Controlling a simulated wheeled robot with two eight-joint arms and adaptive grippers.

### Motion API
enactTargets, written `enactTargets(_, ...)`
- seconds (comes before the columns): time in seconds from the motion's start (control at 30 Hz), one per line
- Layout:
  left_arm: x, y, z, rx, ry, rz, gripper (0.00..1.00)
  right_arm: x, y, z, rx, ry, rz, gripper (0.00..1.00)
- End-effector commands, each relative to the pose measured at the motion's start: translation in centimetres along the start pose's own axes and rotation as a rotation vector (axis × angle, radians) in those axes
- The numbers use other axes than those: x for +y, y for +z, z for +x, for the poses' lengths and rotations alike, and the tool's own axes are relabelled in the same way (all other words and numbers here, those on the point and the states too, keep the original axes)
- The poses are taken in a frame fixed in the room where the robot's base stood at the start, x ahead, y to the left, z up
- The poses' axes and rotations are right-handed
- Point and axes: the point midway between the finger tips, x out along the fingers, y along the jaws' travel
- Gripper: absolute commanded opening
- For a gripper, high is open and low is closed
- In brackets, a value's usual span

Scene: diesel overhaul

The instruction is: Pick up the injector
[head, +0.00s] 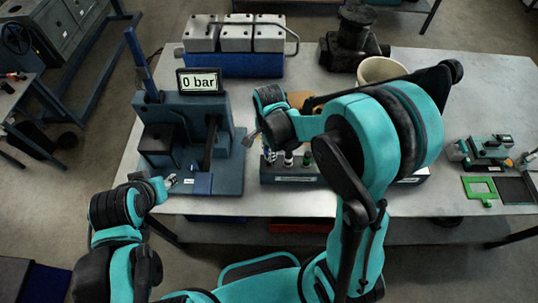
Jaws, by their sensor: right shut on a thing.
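A rack (292,179) with several injectors stands on the table, behind my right arm. A dark injector with a light band (288,160) stands upright in it, and another (307,161) stands to its right. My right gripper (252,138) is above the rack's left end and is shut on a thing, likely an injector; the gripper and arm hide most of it. I cannot tell whether it is clear of the rack. My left gripper (171,182) is by the table's front edge, near the test stand's base; its finger gap is too small to read.
The test stand (222,178) with a "0 bar" display (199,81) is left of the rack. A blue and grey engine block (233,62), a dark part (350,42) and a cream container (381,69) stand behind.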

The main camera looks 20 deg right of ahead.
Motion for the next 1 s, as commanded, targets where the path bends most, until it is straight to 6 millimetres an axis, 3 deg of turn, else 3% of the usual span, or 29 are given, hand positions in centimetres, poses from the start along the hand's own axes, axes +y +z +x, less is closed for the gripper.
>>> enactTargets(0.2,0.0,-0.6,-0.8,0.000,0.000,0.000,0.40,0.1,0.0,-5.0,0.000,0.000,0.000,0.00)
enactTargets(0.5,0.0,-1.1,-1.5,0.000,0.000,0.000,0.40,0.1,0.0,-10.8,0.000,0.000,0.000,0.00)
enactTargets(0.7,0.0,-1.2,-1.7,0.000,0.000,0.000,0.40,0.0,0.0,-12.9,0.000,0.000,0.000,0.00)
enactTargets(1.0,0.0,-1.3,-1.8,0.000,0.000,0.000,0.40,0.0,0.0,-13.7,0.000,0.000,0.000,0.00)
